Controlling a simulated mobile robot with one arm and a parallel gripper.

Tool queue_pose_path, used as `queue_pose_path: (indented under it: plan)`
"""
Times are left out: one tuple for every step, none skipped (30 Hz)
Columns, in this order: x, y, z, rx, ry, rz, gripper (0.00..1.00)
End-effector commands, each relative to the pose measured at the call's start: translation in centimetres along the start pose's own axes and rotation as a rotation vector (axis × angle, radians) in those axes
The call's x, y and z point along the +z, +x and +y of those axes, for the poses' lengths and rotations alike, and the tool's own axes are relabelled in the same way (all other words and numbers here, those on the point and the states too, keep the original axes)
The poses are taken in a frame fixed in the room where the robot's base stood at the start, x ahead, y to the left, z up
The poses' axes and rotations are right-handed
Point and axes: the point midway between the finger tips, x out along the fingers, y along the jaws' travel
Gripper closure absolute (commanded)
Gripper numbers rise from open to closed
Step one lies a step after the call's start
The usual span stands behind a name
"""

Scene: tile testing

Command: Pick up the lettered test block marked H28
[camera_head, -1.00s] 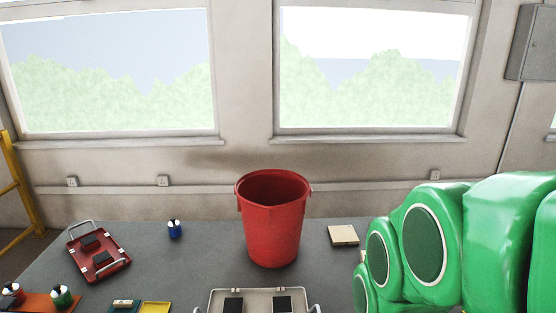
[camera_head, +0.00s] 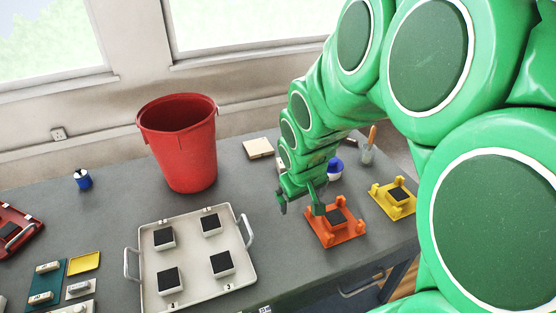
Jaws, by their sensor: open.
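My gripper (camera_head: 300,203) is open and points down over the table, just left of an orange fixture (camera_head: 352,232) with a dark-topped square piece (camera_head: 335,216) in it. One finger overlaps the fixture's left edge in the picture; I cannot tell if it touches. Small pale blocks with dark marks lie at the lower left: one block (camera_head: 47,267) and another block (camera_head: 41,297) on a teal tray (camera_head: 60,272), and a third block (camera_head: 79,288) on a grey tray. Their marks are too small to read, so I cannot tell which is H28.
A white handled tray (camera_head: 192,257) holds several dark-topped squares. A red bucket (camera_head: 180,150) stands behind it. A yellow fixture (camera_head: 402,208) is at the right, near a glass cup (camera_head: 367,155). A beige block (camera_head: 258,148) lies at the back. The table is clear between bucket and gripper.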

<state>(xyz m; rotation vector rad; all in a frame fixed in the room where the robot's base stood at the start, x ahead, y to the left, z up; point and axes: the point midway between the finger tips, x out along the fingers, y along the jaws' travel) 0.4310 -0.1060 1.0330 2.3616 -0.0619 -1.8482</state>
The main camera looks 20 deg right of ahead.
Motion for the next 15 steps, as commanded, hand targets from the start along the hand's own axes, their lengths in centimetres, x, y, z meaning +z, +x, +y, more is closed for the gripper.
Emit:
queue_pose_path:
  plan:
    - [-1.1, 1.2, 0.7, -0.001, -0.003, 0.025, 0.0]
    - [-1.7, 1.7, 1.1, 0.0, -0.009, 0.042, 0.0]
    - [-2.7, 2.4, 1.6, -0.001, -0.014, 0.071, 0.0]
    - [-3.3, 2.9, 2.0, -0.002, -0.018, 0.09, 0.0]
    - [-4.0, 3.5, 2.3, -0.003, -0.023, 0.109, 0.0]
    - [-4.8, 4.2, 2.8, -0.006, -0.027, 0.136, 0.0]
    - [-5.4, 4.8, 3.1, -0.007, -0.032, 0.153, 0.0]
    - [-6.1, 5.3, 3.5, -0.01, -0.035, 0.175, 0.0]
    - [-6.9, 5.9, 3.9, -0.012, -0.04, 0.203, 0.0]
    - [-7.4, 6.4, 4.2, -0.016, -0.044, 0.222, 0.0]
    - [-8.0, 7.0, 4.5, -0.02, -0.047, 0.244, 0.0]
    - [-8.7, 7.7, 4.9, -0.026, -0.051, 0.269, 0.0]
    - [-9.3, 8.1, 5.1, -0.031, -0.053, 0.291, 0.0]
    - [-9.8, 8.5, 5.4, -0.035, -0.055, 0.315, 0.0]
    - [-10.4, 9.2, 5.8, -0.042, -0.059, 0.34, 0.0]
